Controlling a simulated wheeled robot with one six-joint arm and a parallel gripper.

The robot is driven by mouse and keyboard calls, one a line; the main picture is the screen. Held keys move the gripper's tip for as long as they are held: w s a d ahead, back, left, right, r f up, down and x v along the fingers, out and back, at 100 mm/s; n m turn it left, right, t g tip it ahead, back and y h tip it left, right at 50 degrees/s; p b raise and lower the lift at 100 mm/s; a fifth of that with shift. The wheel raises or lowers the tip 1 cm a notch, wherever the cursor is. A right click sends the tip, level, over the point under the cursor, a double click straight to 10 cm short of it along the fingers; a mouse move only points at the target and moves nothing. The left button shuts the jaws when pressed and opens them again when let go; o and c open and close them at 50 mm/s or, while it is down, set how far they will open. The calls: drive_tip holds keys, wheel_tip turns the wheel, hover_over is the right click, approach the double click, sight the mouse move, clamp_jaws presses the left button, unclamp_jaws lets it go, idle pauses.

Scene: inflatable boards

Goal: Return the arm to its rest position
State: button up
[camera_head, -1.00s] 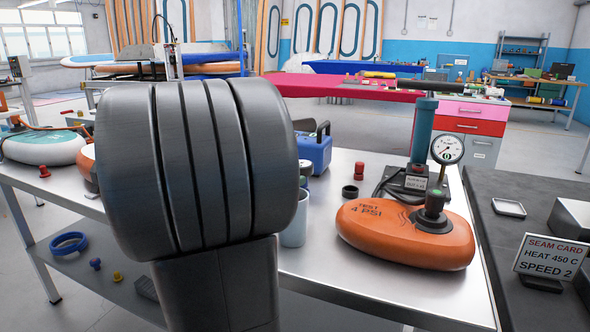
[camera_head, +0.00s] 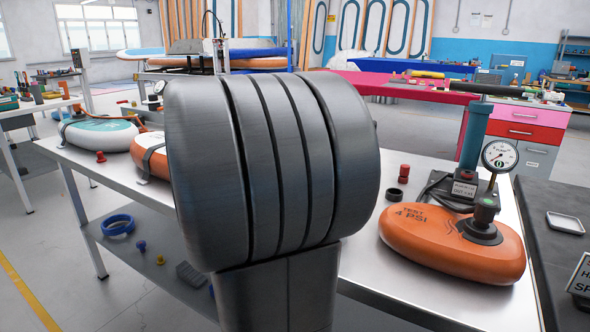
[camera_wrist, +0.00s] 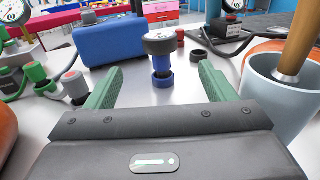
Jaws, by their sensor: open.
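My gripper (camera_wrist: 160,92) shows in the wrist view with its two green fingers spread apart, open. Between and beyond the fingers a small blue and black upright part (camera_wrist: 161,58) stands on the metal bench; I cannot tell the exact gap to the fingers. In the head view my own grey arm fills the middle and hides the gripper and much of the bench behind it.
The metal bench (camera_head: 392,268) carries an orange test board with a gauge (camera_head: 452,243). In the wrist view a grey cup holding a wooden handle (camera_wrist: 283,98) stands close right of the fingers, and a blue case (camera_wrist: 110,41) lies behind the left finger.

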drive_tip(key=b+x, duration=0.1)
drive_tip(key=x, duration=1.2)
drive_tip(key=shift+d+f, duration=0.1)
drive_tip(key=shift+w+r, duration=0.1)
drive_tip(key=shift+r, duration=0.35)
drive_tip(key=shift+f, duration=0.4)
drive_tip(key=p+v, duration=0.1)
drive_tip(key=v, duration=1.2)
drive_tip(key=shift+a+r, duration=0.1)
drive_tip(key=shift+a, duration=0.15)
drive_tip(key=b+x, duration=0.1)
drive_tip(key=x, duration=1.1)
drive_tip(key=shift+w+d, duration=0.1)
drive_tip(key=shift+d, duration=0.35)
drive_tip(key=r+p, duration=0.3)
drive_tip(key=shift+w+d+r, duration=0.15)
drive_tip(key=shift+w+d, duration=0.05)
drive_tip(key=shift+f+p, duration=0.25)
drive_tip(key=shift+p, duration=0.65)
